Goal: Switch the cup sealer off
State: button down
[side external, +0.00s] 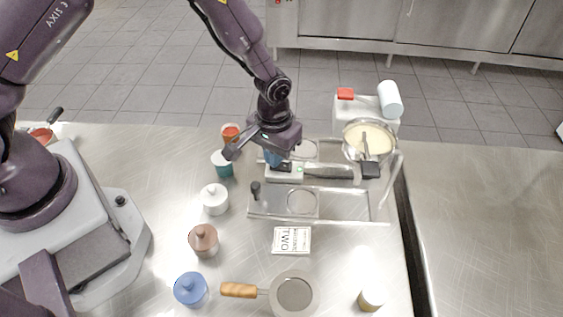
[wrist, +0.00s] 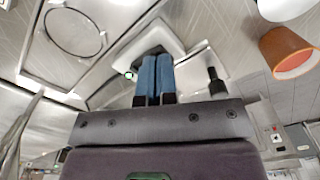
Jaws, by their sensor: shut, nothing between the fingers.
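What I take to be the cup sealer is a low metal-and-clear frame (side external: 345,208) with round openings and a small white housing (side external: 285,174) at its middle. A black knob (side external: 256,188) stands at the frame's left end. My gripper (side external: 273,157) is over the white housing, its blue fingers pointing down at it. In the wrist view the fingers (wrist: 155,78) are together and empty, overlapping the housing's edge. I cannot tell whether they touch it. The switch position is unclear.
A teal cup (side external: 222,165), an orange cup (side external: 231,131) and a white jar (side external: 214,200) stand left of the frame. The right counter is clear.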

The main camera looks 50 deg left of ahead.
jog(key=shift+f, duration=0.2)
jog(key=shift+r, duration=3.5)
